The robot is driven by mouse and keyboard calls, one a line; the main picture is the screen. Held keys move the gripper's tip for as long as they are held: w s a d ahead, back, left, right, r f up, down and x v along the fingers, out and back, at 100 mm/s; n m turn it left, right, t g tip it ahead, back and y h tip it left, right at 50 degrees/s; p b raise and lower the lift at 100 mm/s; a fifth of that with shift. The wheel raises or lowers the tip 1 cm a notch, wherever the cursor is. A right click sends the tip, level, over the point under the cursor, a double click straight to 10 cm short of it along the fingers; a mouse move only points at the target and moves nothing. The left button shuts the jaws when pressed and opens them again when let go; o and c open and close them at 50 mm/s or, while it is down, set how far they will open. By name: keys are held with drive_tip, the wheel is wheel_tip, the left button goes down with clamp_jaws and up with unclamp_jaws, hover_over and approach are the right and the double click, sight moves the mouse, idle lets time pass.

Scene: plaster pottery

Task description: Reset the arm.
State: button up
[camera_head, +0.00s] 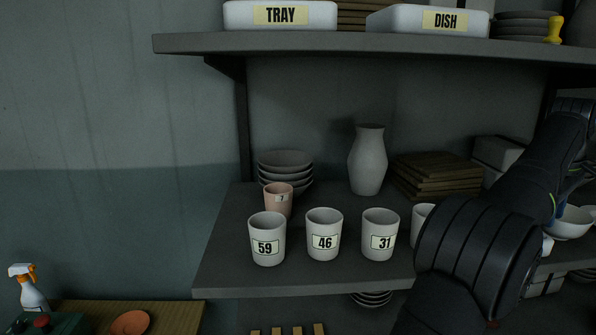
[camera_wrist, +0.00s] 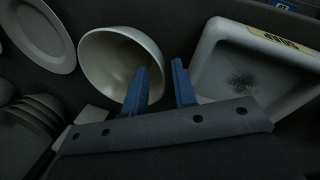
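My arm (camera_head: 480,250) reaches across the right side of the head view, in front of the shelf. In the wrist view my gripper (camera_wrist: 160,66) shows two blue fingers, apart, with nothing held between them. A pale bowl (camera_wrist: 110,60) lies just behind and left of the fingers, and a pale rectangular tray (camera_wrist: 208,70) with dark specks lies to their right. I cannot tell whether the fingers touch either one.
White cups labelled 59 (camera_head: 266,250), 46 (camera_head: 323,250) and 31 (camera_head: 379,248) stand along the shelf (camera_head: 225,280). A pink cup (camera_head: 278,202), stacked bowls (camera_head: 285,160), a vase (camera_head: 369,165) and boards (camera_head: 430,175) are behind. Another cup (camera_head: 420,215) is partly hidden by my arm.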

drive_tip(key=shift+a+r, duration=0.15)
drive_tip(key=shift+r, duration=0.3)
drive_tip(key=s+a, duration=0.1)
drive_tip(key=a, duration=0.2)
drive_tip(key=s+a+r, duration=0.1)
drive_tip(key=s+a, duration=0.1)
drive_tip(key=a, duration=0.2)
drive_tip(key=s+a+r, duration=0.1)
drive_tip(key=a, duration=0.3)
drive_tip(key=shift+s+a, duration=0.2)
drive_tip(key=shift+s, duration=0.2)
drive_tip(key=w+d, duration=0.5)
drive_tip(key=d, duration=0.6)
drive_tip(key=x, duration=0.5)
drive_tip(key=shift+s+f, duration=0.15)
drive_tip(key=shift+s, duration=0.1)
wheel_tip(320, 180, up, 2)
drive_tip(key=shift+r, duration=0.5)
drive_tip(key=s+a+m, duration=0.1)
drive_tip(key=s, duration=1.6)
drive_tip(key=shift+s+a, duration=0.25)
drive_tip(key=shift+a, duration=0.15)
